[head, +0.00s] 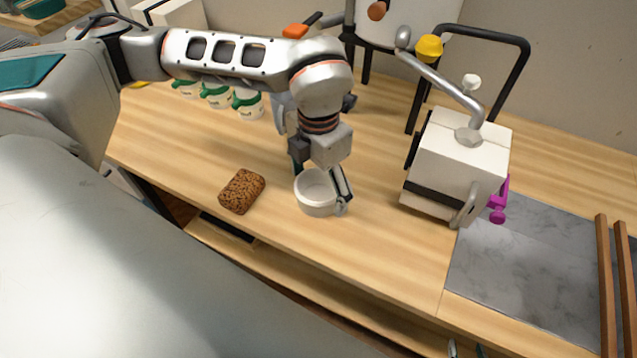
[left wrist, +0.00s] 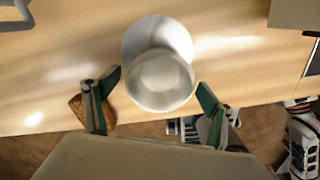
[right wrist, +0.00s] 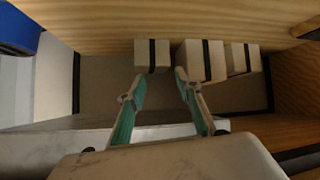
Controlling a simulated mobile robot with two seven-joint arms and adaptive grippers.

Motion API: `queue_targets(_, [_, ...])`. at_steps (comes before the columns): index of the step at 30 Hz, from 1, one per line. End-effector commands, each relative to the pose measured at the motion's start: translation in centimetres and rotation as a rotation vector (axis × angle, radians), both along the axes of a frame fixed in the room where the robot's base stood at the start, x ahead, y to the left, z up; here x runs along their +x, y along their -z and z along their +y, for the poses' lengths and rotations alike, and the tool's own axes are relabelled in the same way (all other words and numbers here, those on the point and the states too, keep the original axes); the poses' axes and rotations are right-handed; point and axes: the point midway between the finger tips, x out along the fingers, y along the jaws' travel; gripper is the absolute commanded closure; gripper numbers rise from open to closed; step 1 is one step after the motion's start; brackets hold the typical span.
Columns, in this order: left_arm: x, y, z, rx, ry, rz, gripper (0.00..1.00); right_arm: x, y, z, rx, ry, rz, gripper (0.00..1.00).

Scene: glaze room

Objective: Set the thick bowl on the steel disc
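The thick bowl (head: 315,190) is white and upright, near the front edge of the wooden table in the head view. In the left wrist view the bowl (left wrist: 160,82) is between the fingers of my left gripper (left wrist: 159,84). Those fingers are apart, with a small gap showing on each side of the bowl. A pale round disc (left wrist: 140,35), likely the steel disc, shows partly behind and under the bowl. I cannot tell whether the bowl touches it. My right gripper (right wrist: 158,88) is open and empty, facing a shelf space in the right wrist view.
A brown speckled block (head: 241,191) lies left of the bowl. Several cups (head: 248,104) stand behind it. A white machine (head: 455,165) with a lever and a magenta clamp (head: 498,205) stands to the right, beside a grey slab (head: 525,270). Several boxes (right wrist: 200,62) sit in the shelf.

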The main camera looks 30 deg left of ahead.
Motion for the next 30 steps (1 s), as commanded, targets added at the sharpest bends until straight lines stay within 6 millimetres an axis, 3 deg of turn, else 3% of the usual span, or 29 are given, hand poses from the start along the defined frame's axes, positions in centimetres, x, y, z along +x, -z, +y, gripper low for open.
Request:
queue_targets(8, [0.1, -0.8, 0.0, 0.0, 0.0, -0.003, 0.17, 0.1, -0.3, 0.0, 0.001, 0.0, -0.002, 0.66])
queue_targets(22, [0.1, -9.6, 0.0, 0.0, -0.001, -0.005, 0.17, -0.2, -0.5, 0.3, 0.01, 0.0, 0.004, 0.66])
queue_targets(30, [0.0, -12.2, 0.0, 0.0, 0.0, -0.001, 0.17, -0.4, -0.6, 0.4, 0.013, 0.001, 0.005, 0.66])
